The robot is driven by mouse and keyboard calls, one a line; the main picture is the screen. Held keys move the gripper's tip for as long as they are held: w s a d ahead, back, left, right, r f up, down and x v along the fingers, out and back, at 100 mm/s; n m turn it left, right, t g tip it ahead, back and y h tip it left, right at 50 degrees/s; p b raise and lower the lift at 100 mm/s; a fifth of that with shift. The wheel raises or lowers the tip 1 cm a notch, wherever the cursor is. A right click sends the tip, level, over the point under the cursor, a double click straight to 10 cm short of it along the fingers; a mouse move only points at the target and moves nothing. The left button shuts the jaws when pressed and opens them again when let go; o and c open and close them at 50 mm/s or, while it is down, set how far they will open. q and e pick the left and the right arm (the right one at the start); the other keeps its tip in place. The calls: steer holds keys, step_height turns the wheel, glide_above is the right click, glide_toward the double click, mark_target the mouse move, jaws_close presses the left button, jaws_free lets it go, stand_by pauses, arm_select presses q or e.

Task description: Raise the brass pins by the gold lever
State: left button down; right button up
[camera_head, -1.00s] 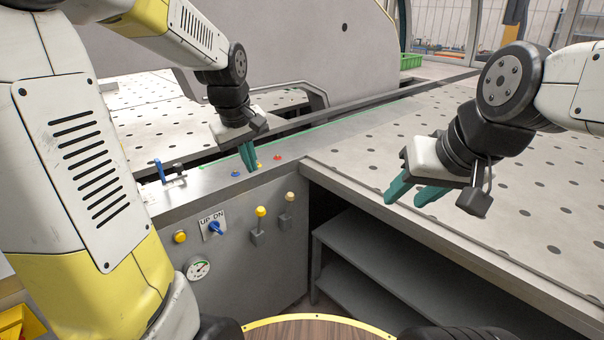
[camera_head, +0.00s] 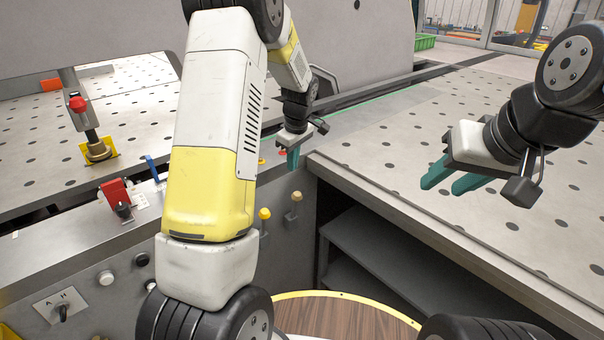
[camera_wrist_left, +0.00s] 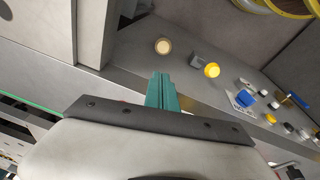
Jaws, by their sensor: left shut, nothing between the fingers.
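On the front of the grey control panel are two upright levers. One has a golden-yellow knob (camera_head: 265,213) and the other a tan knob (camera_head: 297,196). In the left wrist view the tan knob (camera_wrist_left: 163,46) lies just beyond my fingertips, with the yellow knob (camera_wrist_left: 212,70) to its right. My left gripper (camera_head: 293,158) is shut and empty above the panel's top edge, apart from both knobs. Its teal fingers show in the left wrist view (camera_wrist_left: 161,90). My right gripper (camera_head: 452,180) is open and empty above the perforated table. I cannot make out any brass pins for certain.
The perforated table (camera_head: 400,150) fills the right, with dark shelves (camera_head: 370,255) below it. A red switch (camera_head: 115,192) and a blue handle (camera_head: 152,168) sit on the panel top. My left arm hides part of the panel.

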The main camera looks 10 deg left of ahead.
arm_select(q)
steer(key=x, duration=1)
steer(key=shift+d, duration=0.15)
